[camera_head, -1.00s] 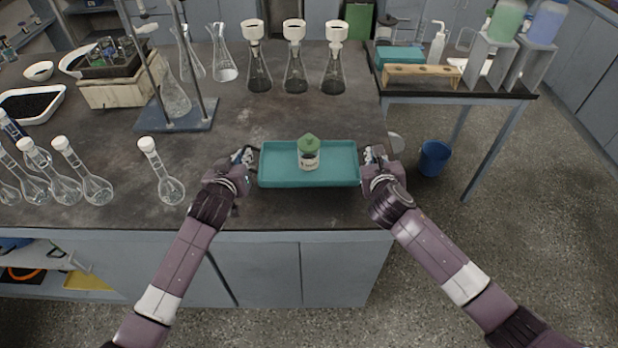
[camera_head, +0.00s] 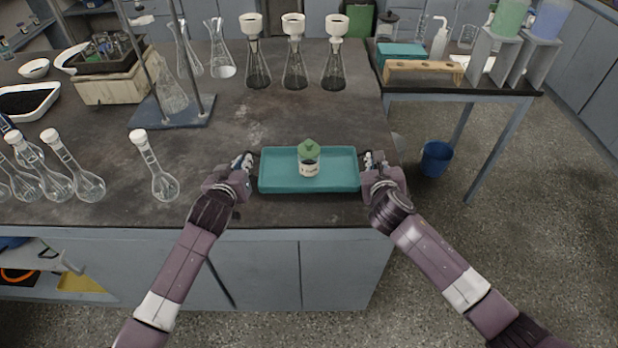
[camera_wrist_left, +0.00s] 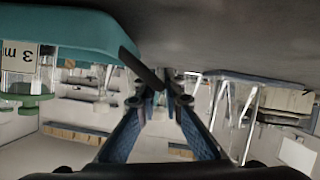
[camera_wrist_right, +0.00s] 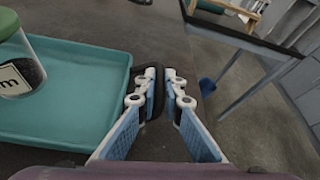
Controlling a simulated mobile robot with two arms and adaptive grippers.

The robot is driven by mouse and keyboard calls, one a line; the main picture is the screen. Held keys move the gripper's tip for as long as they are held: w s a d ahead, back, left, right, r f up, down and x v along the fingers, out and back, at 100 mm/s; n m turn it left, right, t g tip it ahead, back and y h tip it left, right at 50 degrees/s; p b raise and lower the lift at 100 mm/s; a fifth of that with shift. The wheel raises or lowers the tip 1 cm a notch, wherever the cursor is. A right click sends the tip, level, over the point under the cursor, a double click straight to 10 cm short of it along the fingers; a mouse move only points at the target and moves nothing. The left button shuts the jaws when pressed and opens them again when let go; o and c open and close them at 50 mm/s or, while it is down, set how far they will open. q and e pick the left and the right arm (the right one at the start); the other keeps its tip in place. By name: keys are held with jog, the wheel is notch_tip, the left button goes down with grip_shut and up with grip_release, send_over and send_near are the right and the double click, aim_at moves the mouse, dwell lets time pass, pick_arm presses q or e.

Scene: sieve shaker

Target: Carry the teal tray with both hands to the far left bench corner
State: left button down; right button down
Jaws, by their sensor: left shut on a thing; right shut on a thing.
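The teal tray (camera_head: 280,180) is level between my two grippers near the front edge of the bench. A small jar with a green lid (camera_head: 309,160) stands upright on it, its label partly showing. My left gripper (camera_head: 247,162) is shut on the tray's left handle, a dark bar seen in the left wrist view (camera_wrist_left: 140,68). My right gripper (camera_head: 373,162) is shut on the right handle, a dark loop in the right wrist view (camera_wrist_right: 155,92). I cannot tell from the head view how far the tray is above the bench.
Stoppered volumetric flasks (camera_head: 160,180) stand on the bench to the left. A stand with a blue base (camera_head: 170,124), a wooden crate (camera_head: 112,85) and a white tray (camera_head: 28,108) are farther left. Conical flasks with funnels (camera_head: 295,65) line the back. A blue bucket (camera_head: 436,158) sits on the floor at right.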

pick_arm(q)
jog(key=shift+f, duration=0.4)
pick_arm(e)
jog(key=shift+f, duration=0.4)
pick_arm(q)
jog(key=c, duration=2.1)
grip_release()
jog(key=shift+r, duration=0.1)
pick_arm(e)
jog(key=c, duration=2.1)
grip_release()
jog(key=shift+r, duration=0.1)
pick_arm(q)
jog(key=shift+s, duration=0.1)
jog(key=v, duration=1.1)
jog(key=shift+s+r, duration=0.25)
jog(key=shift+s, duration=0.15)
pick_arm(e)
jog(key=v, duration=1.2)
jog(key=shift+r, duration=0.1)
